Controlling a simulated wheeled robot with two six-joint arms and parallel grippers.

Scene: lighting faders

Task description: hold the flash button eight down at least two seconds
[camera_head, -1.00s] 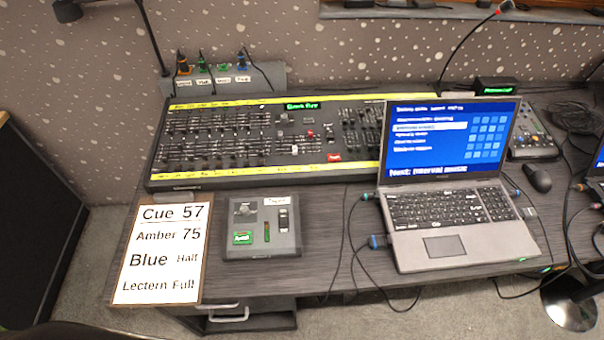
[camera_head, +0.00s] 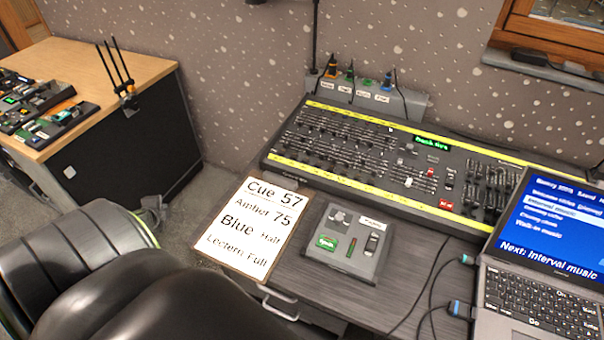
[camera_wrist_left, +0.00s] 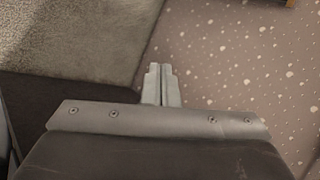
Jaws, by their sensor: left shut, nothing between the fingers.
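The lighting desk (camera_head: 385,204) stands on the table in the head view, with rows of faders and small buttons between two yellow strips. Flash button eight is too small to pick out among them. My left gripper (camera_wrist_left: 162,82) shows in the left wrist view with its two fingers together and nothing between them. It is over carpet and a speckled wall, away from the desk. In the head view my dark left arm fills the lower left, short of the desk. My right gripper is in neither view.
A cue card (camera_head: 252,228) and a small grey control box (camera_head: 318,249) lie in front of the desk. A laptop (camera_head: 553,222) with cables stands at the right. A wooden-topped black cabinet (camera_head: 130,140) stands at the left, with a floor gap before the table.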

